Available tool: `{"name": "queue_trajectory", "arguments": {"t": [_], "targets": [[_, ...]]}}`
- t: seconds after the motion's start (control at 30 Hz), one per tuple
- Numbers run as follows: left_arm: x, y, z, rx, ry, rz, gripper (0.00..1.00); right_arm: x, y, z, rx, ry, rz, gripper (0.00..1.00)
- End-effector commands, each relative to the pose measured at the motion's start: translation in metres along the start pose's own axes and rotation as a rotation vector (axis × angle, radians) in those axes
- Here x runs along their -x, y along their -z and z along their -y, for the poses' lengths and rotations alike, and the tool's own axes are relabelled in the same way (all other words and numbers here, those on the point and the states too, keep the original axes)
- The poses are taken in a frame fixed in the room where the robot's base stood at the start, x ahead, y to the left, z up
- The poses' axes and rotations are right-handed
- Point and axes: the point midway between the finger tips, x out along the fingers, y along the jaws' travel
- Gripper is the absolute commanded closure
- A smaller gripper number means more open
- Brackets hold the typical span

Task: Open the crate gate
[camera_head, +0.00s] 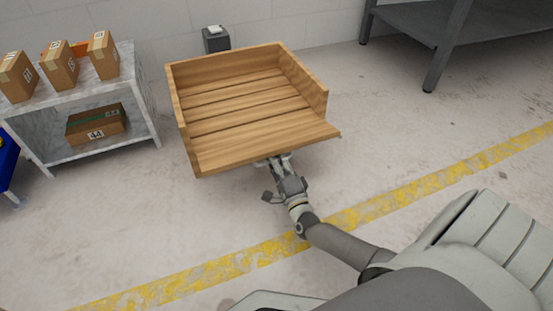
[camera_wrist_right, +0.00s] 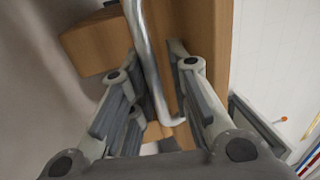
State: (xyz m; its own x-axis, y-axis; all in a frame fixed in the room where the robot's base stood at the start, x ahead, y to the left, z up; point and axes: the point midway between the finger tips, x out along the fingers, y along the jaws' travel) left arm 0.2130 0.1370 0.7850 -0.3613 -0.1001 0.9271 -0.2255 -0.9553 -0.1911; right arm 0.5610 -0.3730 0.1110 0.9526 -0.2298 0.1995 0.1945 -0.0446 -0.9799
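The wooden crate (camera_head: 297,65) stands on the floor in the head view, with its slatted bottom showing. Its gate (camera_head: 265,149) is the board along the near side; its right end sticks out past the right wall, and its exact tilt is hard to tell. My right gripper (camera_head: 273,160) is at the middle of the gate's outer face. In the right wrist view, a bent metal handle (camera_wrist_right: 151,60) on the wood passes between the fingers of my right gripper (camera_wrist_right: 155,55). The fingers stand apart, with a gap beside the bar. My left gripper is not in view.
A marble-look shelf (camera_head: 150,110) with several cardboard boxes (camera_head: 60,65) stands left of the crate. A small grey bin (camera_head: 216,42) is behind it. A grey metal table (camera_head: 440,35) is at the back right. The floor right of the crate is clear.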

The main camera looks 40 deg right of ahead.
Motion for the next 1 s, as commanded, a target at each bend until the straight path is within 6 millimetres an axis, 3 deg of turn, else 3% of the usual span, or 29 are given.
{"name": "queue_trajectory", "arguments": {"t": [0.27, 0.7, 1.0], "targets": [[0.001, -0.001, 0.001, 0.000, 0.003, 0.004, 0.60, 0.007, 0.000, 0.000, 0.002, 0.001, 0.000, 0.81], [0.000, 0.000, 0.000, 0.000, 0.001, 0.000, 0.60, 0.094, 0.000, -0.001, 0.002, -0.002, 0.000, 0.81], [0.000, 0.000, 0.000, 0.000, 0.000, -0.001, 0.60, 0.120, 0.000, 0.000, 0.001, 0.000, 0.000, 0.81]]}}
